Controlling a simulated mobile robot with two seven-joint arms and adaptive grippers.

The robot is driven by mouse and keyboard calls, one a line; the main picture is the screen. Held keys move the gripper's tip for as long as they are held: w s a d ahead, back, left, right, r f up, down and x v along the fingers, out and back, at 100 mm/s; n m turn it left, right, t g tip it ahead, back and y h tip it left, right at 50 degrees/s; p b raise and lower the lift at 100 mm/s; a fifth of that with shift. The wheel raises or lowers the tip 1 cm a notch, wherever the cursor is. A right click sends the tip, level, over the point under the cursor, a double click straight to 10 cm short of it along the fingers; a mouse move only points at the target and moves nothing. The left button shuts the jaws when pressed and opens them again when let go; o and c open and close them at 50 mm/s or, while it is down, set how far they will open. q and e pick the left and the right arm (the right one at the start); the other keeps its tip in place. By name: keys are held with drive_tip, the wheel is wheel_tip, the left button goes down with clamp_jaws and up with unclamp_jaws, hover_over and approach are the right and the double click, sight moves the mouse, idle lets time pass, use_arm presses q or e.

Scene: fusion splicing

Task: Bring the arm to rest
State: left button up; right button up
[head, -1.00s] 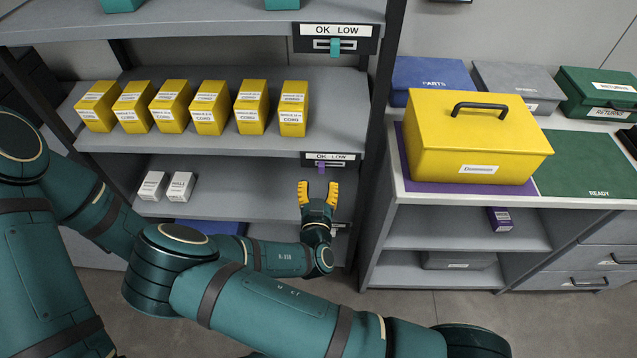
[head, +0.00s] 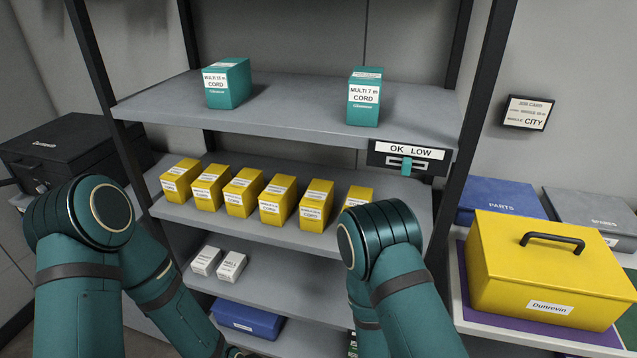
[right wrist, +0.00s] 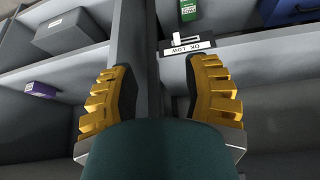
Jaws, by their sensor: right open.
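My right gripper (right wrist: 160,100) shows in the right wrist view with its two yellow ribbed fingers wide apart and nothing between them. In the head view both my arms rise from the bottom edge, bent at the elbows, in front of the shelving. The right gripper is hidden there. My left gripper is not seen in either view.
The shelving unit (head: 290,105) holds teal cord boxes (head: 363,97), several yellow cord boxes (head: 277,200), white boxes (head: 231,266) and a blue case (head: 245,318). A yellow toolbox (head: 545,265) stands on the right counter. A black case (head: 60,150) stands left.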

drive_tip(key=s+a+r+n+g+y, duration=0.3)
drive_tip(key=s+a+r+y, duration=0.1)
drive_tip(key=r+y, duration=0.2)
drive_tip(key=shift+s+a+r, duration=0.2)
drive_tip(key=shift+s, duration=0.05)
